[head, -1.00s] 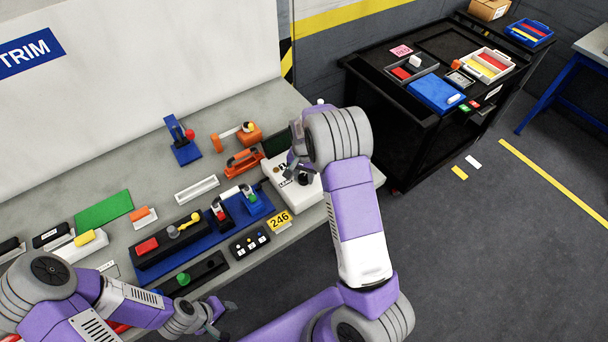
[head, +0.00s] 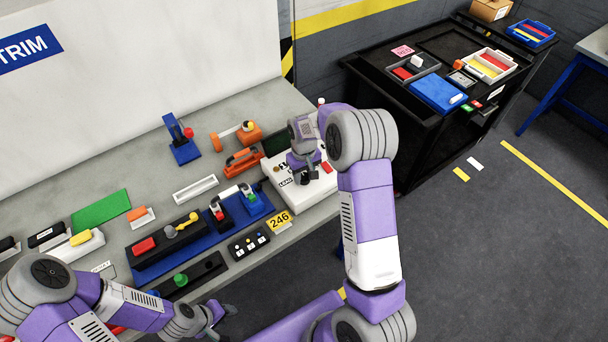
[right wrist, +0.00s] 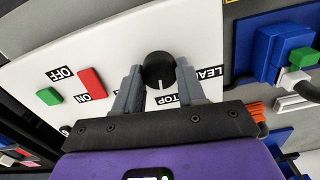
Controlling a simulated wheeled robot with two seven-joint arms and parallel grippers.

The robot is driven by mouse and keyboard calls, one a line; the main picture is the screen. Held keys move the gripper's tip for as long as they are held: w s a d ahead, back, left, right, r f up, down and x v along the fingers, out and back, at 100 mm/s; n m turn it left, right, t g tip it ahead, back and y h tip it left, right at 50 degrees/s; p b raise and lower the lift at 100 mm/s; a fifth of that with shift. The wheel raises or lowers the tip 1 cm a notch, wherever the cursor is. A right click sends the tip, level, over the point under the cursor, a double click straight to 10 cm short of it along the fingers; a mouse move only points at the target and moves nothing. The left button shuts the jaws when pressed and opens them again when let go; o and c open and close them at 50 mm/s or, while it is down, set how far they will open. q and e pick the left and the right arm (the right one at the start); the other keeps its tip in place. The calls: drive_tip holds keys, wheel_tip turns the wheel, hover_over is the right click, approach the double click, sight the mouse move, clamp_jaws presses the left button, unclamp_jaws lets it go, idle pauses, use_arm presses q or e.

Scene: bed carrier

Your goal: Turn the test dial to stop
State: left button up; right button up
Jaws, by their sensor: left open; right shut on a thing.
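The black test dial (right wrist: 158,72) sits on the white tester panel (right wrist: 130,35). In the right wrist view its white mark points down, toward a partly covered label reading "TOP". A "LEAK" label lies to the right of the dial. My right gripper (right wrist: 158,66) has one finger on each side of the dial and is shut on it. In the head view the right gripper (head: 305,170) is low over the white tester (head: 288,195). My left gripper (head: 220,313) is open and empty, near the bench's front edge.
A green button (right wrist: 48,96) and a red button (right wrist: 92,83) are on the same panel, near OFF and ON labels. A black cart (head: 400,110) stands at right.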

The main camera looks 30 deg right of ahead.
sight(304, 176)
drive_tip(key=shift+n, duration=0.9)
drive_tip(key=o, duration=1.1)
drive_tip(key=shift+c, duration=0.2)
wheel_tip(304, 176, up, 8)
drive_tip(key=shift+f, duration=0.2)
